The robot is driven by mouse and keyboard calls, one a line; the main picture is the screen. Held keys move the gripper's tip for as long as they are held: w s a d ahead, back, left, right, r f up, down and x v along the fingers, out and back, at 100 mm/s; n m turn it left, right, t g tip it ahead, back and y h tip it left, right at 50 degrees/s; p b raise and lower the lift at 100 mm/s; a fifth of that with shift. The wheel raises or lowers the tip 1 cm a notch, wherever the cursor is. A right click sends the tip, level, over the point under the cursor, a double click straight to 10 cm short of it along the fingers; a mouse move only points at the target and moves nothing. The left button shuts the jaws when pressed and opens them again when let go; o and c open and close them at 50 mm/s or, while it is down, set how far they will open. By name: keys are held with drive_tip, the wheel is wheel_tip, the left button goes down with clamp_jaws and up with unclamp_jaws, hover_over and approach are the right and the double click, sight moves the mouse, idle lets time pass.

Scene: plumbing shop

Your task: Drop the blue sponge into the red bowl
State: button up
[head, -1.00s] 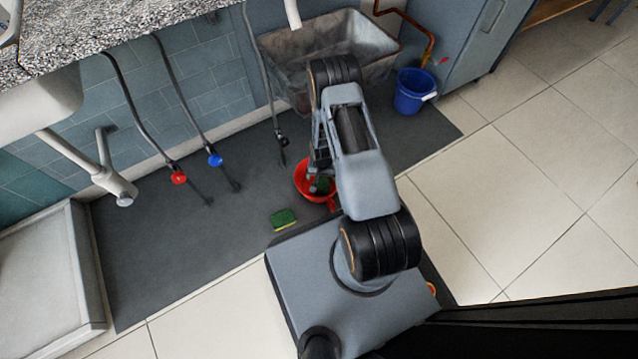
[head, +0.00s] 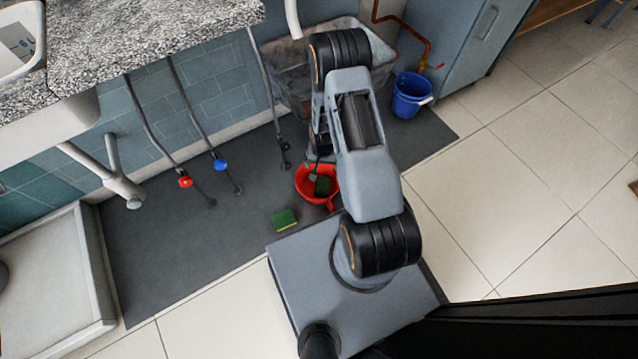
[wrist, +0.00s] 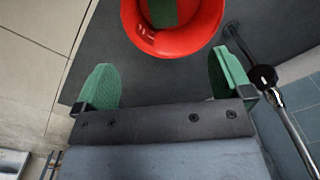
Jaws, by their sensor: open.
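The red bowl (head: 304,188) stands on the dark mat, just left of my arm in the head view. A dark green sponge (head: 322,186) lies inside it; the bowl (wrist: 184,42) and this sponge (wrist: 161,12) are cut off by the top edge of the wrist view. A second green sponge with a yellow side (head: 285,219) lies on the mat, left of and nearer than the bowl. I see no blue sponge. My gripper (wrist: 165,82) is open and empty, its green-padded fingers apart from the bowl; the arm partly hides it in the head view.
A blue bucket (head: 408,98) stands at the back right, near a grey basin (head: 285,75). Hoses with a red valve (head: 185,181) and a blue valve (head: 220,164) hang at the left. The mat (head: 150,250) has free room at left.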

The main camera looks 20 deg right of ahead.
drive_tip(key=shift+r+p, duration=0.3)
drive_tip(key=shift+r, duration=0.85)
